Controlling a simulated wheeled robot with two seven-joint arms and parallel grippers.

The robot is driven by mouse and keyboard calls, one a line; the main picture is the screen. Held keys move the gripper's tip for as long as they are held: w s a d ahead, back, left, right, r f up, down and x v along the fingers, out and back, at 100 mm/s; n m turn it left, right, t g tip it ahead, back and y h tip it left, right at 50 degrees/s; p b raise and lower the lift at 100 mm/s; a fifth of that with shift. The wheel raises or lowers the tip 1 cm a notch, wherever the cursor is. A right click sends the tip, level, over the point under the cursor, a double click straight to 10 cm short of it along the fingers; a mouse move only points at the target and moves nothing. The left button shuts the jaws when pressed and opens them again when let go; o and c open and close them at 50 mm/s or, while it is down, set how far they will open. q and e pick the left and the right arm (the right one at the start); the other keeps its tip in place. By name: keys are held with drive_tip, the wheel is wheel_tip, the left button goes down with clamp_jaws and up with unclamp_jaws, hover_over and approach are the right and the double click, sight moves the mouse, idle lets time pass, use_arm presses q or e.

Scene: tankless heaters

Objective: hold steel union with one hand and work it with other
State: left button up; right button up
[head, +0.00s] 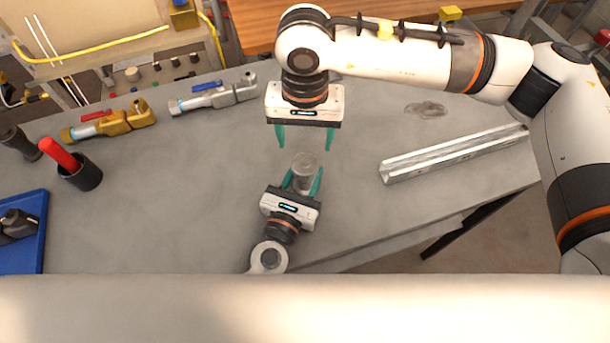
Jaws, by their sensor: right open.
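The steel union (304,172) is a short grey metal cylinder near the middle of the grey workbench. My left gripper (302,182) is below it in the head view, with its green fingers on either side of the union's lower part. The fingers appear closed on it. My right gripper (305,141) is above it in the view, pointing down at the union. Its green fingers are wide apart with nothing between them. The union's top end shows just beyond the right fingertips. Its underside is hidden.
A metal channel (450,153) lies right of the union. Valves with a red handle (112,123) and a blue handle (213,96) lie at the back left. A black cup (84,174) and a blue tray (24,240) stand at left. The bench left of the grippers is clear.

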sight(305, 163)
use_arm(q)
clamp_jaws()
use_arm(e)
drive_tip(key=m, duration=0.8)
drive_tip(key=shift+m, duration=0.4)
drive_tip(key=m, duration=1.6)
drive_tip(key=shift+m, duration=0.3)
drive_tip(key=m, duration=1.4)
drive_tip(key=shift+m, duration=0.3)
drive_tip(key=shift+f, duration=4)
